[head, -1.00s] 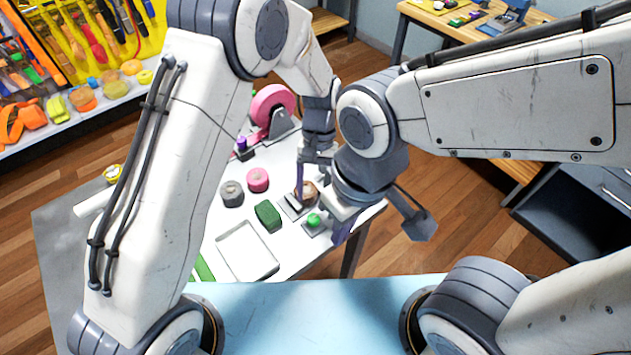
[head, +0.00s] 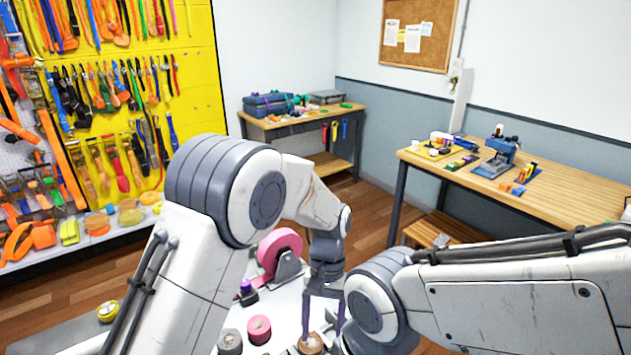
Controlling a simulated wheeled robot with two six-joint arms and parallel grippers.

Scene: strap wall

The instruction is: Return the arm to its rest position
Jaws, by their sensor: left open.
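My left arm comes in from the left and reaches over the white table (head: 285,308). Its gripper (head: 322,318) points down with its two purple fingers spread apart. A brown roll (head: 311,344) lies on the table at the bottom edge of the view, just below the fingers; whether they touch it I cannot tell. My right arm comes in from the right, its wrist at the lower middle; its gripper is out of view below.
A pink roll (head: 259,329), a grey roll (head: 230,342) and a large pink reel (head: 279,254) on a stand are on the table. A yellow pegboard (head: 200,60) with straps is at left. Wooden benches (head: 560,200) stand at the right and back.

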